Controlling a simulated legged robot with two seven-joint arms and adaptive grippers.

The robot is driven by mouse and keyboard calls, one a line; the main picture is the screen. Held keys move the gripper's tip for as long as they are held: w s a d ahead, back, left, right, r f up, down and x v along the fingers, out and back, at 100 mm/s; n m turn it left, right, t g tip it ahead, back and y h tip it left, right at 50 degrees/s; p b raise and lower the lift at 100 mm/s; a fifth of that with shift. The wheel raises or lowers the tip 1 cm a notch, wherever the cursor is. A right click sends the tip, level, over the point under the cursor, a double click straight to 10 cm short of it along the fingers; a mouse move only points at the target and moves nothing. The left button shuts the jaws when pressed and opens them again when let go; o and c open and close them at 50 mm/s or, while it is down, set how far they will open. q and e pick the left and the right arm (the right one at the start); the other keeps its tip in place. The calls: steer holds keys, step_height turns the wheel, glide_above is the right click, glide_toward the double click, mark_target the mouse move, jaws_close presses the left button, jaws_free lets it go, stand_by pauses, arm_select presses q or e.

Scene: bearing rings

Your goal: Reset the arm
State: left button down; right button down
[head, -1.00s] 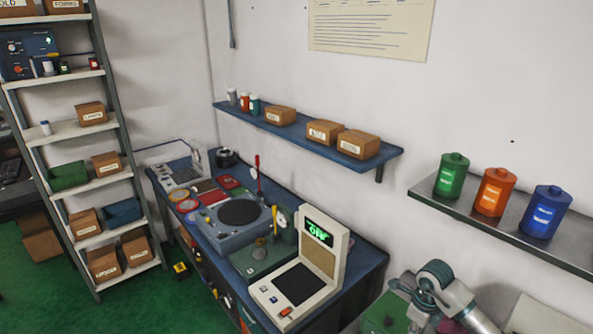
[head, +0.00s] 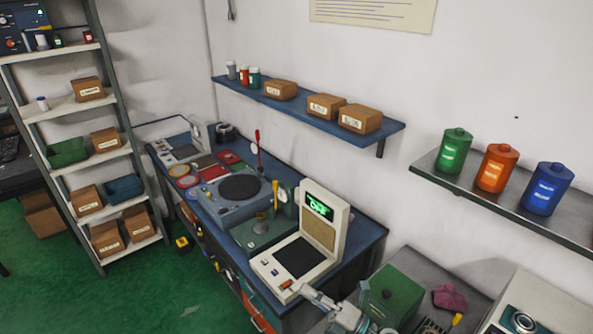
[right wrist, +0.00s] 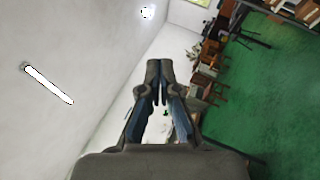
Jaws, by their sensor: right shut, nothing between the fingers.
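My right gripper (head: 304,291) shows at the bottom of the head view, in front of the lower edge of the white device with the green display (head: 325,232). I cannot tell whether it touches the device. In the right wrist view my right gripper (right wrist: 160,68) has its dark fingertips together with nothing between them. Behind it there are a pale wall and a green floor. My left gripper is not in view.
A blue workbench (head: 365,243) with a turntable-like device (head: 240,188) stands along the wall. A green box (head: 392,294) and a crumpled magenta cloth (head: 449,297) lie at lower right. A metal shelf (head: 480,203) holds three canisters.

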steer(key=w+d+f+m+t+h, duration=0.1)
steer(key=d+f+m+t+h, duration=0.4)
steer(key=m+h, duration=0.45)
steer(key=w+d+f+m+t+h, duration=0.1)
steer(key=d+f+m+t+h, duration=0.3)
steer(key=d+m+h, duration=0.65)
steer(key=s+d+f+m+g, duration=0.2)
steer(key=s+f+m+g, duration=0.5)
steer(key=f, duration=0.4)
steer(key=s+f+m+g, duration=0.2)
steer(key=s+f+g, duration=0.4)
steer(key=s, duration=0.4)
steer(key=s+f+m+g, duration=0.3)
steer(key=s+f, duration=0.5)
steer(key=s, duration=0.2)
step_height(320, 180, down, 26)
steer(key=s+g, duration=0.1)
steer(key=s, duration=0.1)
steer(key=s+d+f, duration=0.1)
steer(key=s+f, duration=0.6)
steer(key=s, duration=0.1)
steer(key=s+d+f+g, duration=0.1)
steer(key=s+d+f, duration=0.1)
steer(key=s+f, duration=0.6)
steer(key=shift+s+d+n+y+b, duration=0.3)
steer(key=shift+s, duration=0.35)
steer(key=shift+f, duration=0.1)
